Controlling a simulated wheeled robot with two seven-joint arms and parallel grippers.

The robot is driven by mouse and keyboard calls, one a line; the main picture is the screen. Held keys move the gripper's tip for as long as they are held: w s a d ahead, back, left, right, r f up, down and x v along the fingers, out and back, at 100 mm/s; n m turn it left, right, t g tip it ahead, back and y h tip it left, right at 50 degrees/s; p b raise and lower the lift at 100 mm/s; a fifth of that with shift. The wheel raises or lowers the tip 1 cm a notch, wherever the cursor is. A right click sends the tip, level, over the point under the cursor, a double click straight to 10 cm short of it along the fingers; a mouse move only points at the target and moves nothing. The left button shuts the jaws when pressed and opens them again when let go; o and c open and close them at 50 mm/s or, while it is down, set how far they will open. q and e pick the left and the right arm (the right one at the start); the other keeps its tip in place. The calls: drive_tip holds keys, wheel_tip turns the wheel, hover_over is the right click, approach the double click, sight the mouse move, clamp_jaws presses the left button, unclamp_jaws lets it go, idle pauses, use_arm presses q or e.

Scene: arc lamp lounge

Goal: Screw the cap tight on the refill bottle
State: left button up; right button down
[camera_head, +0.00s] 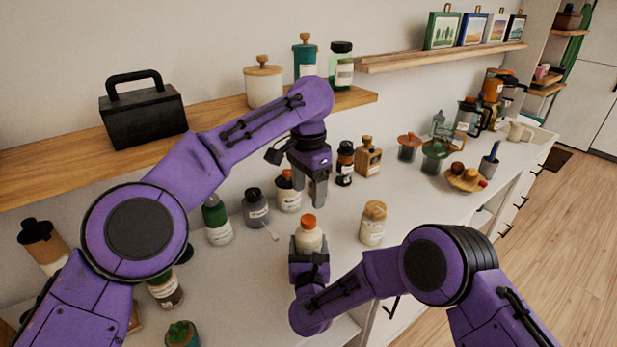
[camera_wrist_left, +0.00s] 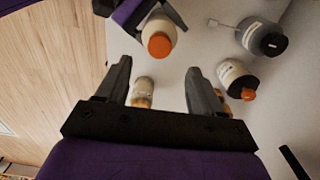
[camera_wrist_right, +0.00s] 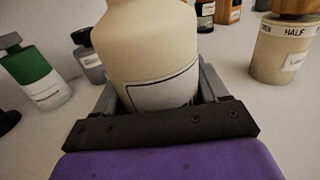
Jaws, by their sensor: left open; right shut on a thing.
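A cream bottle with an orange cap (camera_head: 309,220), which I take as the refill bottle, stands upright in my right gripper (camera_head: 309,256). The jaws are shut around its body. In the right wrist view the bottle's body and label (camera_wrist_right: 160,85) fill the middle, and its cap is out of the picture. The cap sits on top of the bottle; whether it is tight I cannot tell. My left gripper (camera_head: 311,193) is open and empty, pointing down above and slightly behind the cap. In the left wrist view the orange cap (camera_wrist_left: 159,45) is apart from the left fingers.
Another orange-capped bottle (camera_head: 289,192), a grey bottle (camera_head: 256,208) and a green-and-white bottle (camera_head: 217,222) stand behind and left. A wooden-lidded jar (camera_head: 373,224) stands close on the right. A wooden shelf (camera_head: 221,118) runs along the wall behind my left arm.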

unclamp_jaws()
use_arm(q)
wheel_tip(320, 180, up, 4)
drive_tip(key=shift+f, duration=0.15)
use_arm(e)
drive_tip(key=shift+s, duration=0.1)
drive_tip(key=s+b, duration=0.2)
drive_tip(key=s, duration=0.8)
drive_tip(key=shift+s+d, duration=0.2)
use_arm(q)
wheel_tip(320, 180, down, 2)
drive_tip(key=shift+f, duration=0.2)
